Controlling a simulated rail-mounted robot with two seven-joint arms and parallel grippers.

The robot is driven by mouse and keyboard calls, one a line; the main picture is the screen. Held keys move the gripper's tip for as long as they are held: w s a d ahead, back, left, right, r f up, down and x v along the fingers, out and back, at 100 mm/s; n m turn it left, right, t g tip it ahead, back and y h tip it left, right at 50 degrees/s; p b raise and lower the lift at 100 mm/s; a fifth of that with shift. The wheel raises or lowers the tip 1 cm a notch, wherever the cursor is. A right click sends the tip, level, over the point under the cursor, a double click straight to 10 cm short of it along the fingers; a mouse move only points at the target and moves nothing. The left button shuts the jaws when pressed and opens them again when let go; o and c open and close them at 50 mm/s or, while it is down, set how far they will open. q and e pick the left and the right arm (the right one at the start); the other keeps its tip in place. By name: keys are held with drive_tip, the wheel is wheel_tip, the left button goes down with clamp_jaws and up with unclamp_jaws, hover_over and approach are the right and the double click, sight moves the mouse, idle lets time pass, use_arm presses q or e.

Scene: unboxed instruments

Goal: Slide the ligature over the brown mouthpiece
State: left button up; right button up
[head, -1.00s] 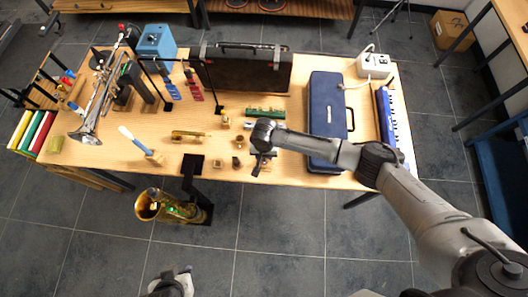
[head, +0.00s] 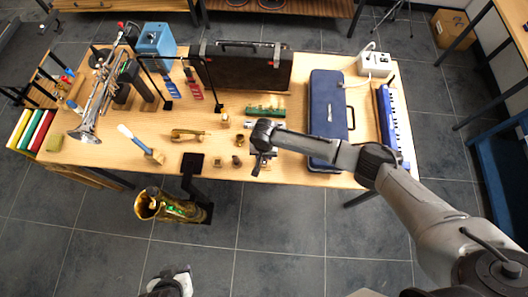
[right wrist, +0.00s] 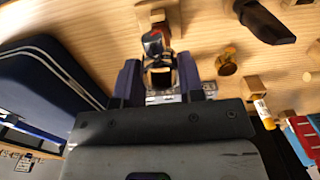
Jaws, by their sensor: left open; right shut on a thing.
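In the right wrist view, my right gripper (right wrist: 160,80) is shut on the ligature (right wrist: 160,74), a small shiny ring with a dark opening between the two dark-blue fingers. Just beyond it, a reddish-brown piece, apparently the brown mouthpiece (right wrist: 163,30), stands at a wooden block. The ring and this piece overlap in the picture; I cannot tell whether the ring is around it. In the head view, my right gripper (head: 262,160) is low over the table's front part, hiding the mouthpiece. My left gripper (head: 178,272) is open and empty, away from the table's front edge.
The blue case (head: 326,105) lies right of my right gripper. A saxophone (head: 170,207) is at the table's front edge. Small wooden blocks (head: 217,162) stand to the left.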

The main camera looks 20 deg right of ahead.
drive_tip(key=shift+f, duration=0.35)
drive_tip(key=shift+f+b, duration=0.4)
drive_tip(key=shift+f, duration=0.25)
drive_tip(key=shift+f, duration=0.45)
idle(0.4)
drive_tip(key=shift+f+b, duration=0.45)
drive_tip(key=shift+f, duration=0.05)
drive_tip(key=shift+f, duration=0.5)
idle(0.3)
idle(0.4)
drive_tip(key=o, duration=1)
drive_tip(key=shift+r, duration=0.1)
drive_tip(key=shift+c, duration=0.2)
